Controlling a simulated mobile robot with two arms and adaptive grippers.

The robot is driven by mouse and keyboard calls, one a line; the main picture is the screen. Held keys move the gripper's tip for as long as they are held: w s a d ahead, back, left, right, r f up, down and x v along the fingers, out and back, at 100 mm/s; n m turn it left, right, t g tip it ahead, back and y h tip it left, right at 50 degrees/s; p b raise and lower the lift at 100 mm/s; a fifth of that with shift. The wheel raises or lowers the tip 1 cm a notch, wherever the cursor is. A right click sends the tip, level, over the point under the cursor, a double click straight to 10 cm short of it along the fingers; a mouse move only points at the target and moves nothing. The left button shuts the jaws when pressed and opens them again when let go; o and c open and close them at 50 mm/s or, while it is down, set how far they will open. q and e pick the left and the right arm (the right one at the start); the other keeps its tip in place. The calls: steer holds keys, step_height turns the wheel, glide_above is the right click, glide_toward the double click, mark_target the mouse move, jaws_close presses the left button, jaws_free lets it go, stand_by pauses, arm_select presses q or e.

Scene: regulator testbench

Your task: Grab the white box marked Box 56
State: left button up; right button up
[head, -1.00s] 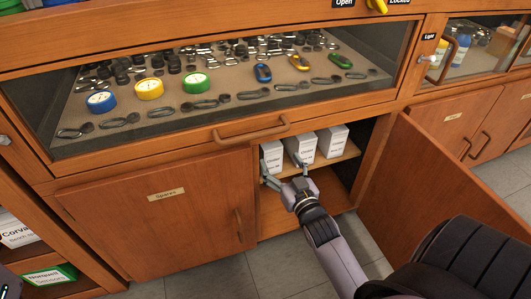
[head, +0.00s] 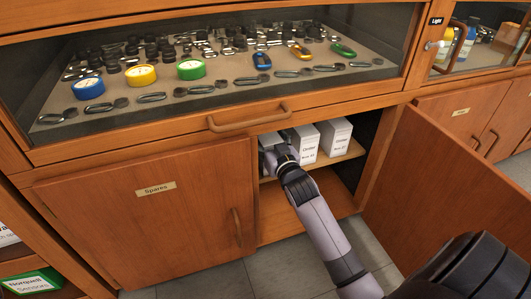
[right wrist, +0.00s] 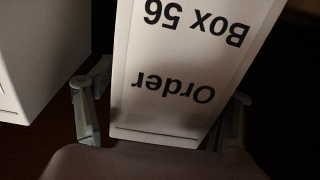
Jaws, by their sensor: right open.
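The white box marked Box 56 (right wrist: 185,70) fills the middle of the right wrist view, its label "Order Box 56" upside down there. In the head view it is the leftmost white box (head: 269,139) on the cabinet shelf, mostly hidden behind my gripper. My right gripper (head: 281,156) reaches into the open cabinet at its front. In the wrist view my right gripper (right wrist: 166,92) is open, with one finger on each side of the box's near end. Whether the fingers touch it I cannot tell. My left gripper is out of view.
Two more white boxes (head: 334,138) stand just right on the same shelf (head: 350,151); one is close beside a finger in the wrist view. The open door (head: 435,190) stands right of my arm. A closed Spares door (head: 150,215) is left, a glass-fronted display with a handle above.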

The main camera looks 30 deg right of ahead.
steer(key=shift+w, duration=0.25)
steer(key=shift+r, duration=0.1)
steer(key=c, duration=1.4)
